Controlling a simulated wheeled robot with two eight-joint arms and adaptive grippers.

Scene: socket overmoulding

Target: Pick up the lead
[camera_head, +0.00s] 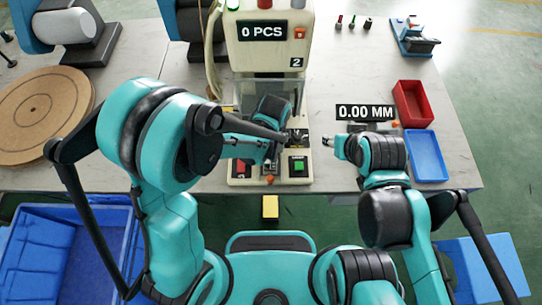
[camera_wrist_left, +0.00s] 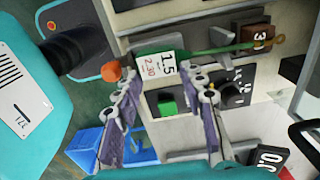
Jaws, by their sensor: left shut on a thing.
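My left gripper (camera_wrist_left: 163,80) shows in the left wrist view with its fingers on either side of a pale tag marked 15 and 2.30. A thin green lead (camera_wrist_left: 215,48) runs from the tag to the right and ends in a brass-coloured tip. The gripper is shut on the lead near the tag; the exact contact is hard to see. In the head view this gripper is in front of the machine, mostly hidden by my arm. My right gripper (camera_head: 335,146) is right of the machine, apart from it; its finger opening is too small to judge.
The machine (camera_head: 266,52) has a counter reading 0 PCS and a green button (camera_head: 298,165). A red bin (camera_head: 412,103) and a blue tray (camera_head: 427,155) lie at the right. A cork-coloured disc (camera_head: 40,115) is at the left.

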